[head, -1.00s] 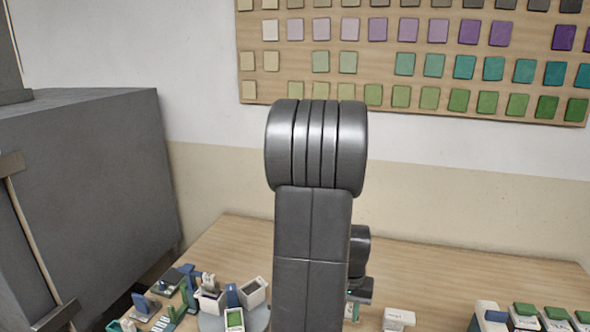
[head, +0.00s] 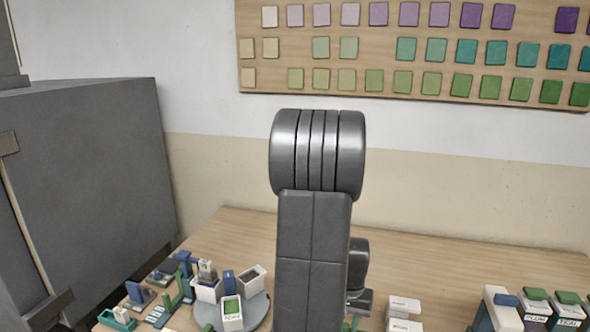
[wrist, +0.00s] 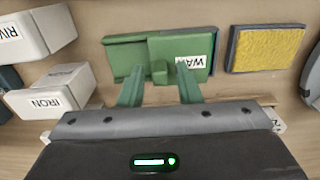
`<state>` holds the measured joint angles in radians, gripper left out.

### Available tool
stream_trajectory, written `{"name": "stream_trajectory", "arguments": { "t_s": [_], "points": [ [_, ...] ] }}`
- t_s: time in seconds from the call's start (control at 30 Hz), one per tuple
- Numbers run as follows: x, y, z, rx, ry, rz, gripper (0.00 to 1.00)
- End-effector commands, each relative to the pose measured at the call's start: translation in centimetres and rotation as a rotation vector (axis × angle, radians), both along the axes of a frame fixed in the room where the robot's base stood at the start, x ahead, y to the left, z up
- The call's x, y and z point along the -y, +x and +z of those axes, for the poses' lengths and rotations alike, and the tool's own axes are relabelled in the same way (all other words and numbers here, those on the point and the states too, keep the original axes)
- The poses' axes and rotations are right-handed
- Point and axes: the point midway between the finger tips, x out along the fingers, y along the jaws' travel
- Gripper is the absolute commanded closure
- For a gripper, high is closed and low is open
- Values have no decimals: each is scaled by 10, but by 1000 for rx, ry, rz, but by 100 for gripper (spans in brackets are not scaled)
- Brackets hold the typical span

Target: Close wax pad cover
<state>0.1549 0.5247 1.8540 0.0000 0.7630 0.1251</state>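In the wrist view, a flat green case (wrist: 180,52) with a white label that seems to read WAX lies on the wooden table. A raised green tab (wrist: 159,72) stands at its near edge. My gripper (wrist: 160,71) is open, its two green fingers apart at the near side of the case, one on each side of the tab. Nothing is held. I cannot tell if the fingers touch the case. In the head view my arm hides most of this area.
A yellow pad in a dark frame (wrist: 275,48) lies right of the green case. White boxes labelled IRON (wrist: 50,92) and RIV... (wrist: 35,35) stand at left. A round grey tray (head: 258,312) and small containers crowd the left of the table; white boxes (head: 404,306) stand right of my arm.

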Motion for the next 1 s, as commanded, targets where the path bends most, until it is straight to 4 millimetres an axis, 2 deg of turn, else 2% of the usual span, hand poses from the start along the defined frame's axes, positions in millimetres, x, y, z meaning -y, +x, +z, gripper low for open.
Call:
{"name": "stream_trajectory", "arguments": {
  "t_s": [0.03, 0.17, 0.2, 1.0],
  "points": [
    [0, 0, 0, 0, 0, 0, 71],
    [0, 0, 0, 0, 0, 0, 97],
    [0, 0, 0, 0, 0, 0, 100],
    [-14, 4, 0, 0, 0, 0, 100]
  ]
}}
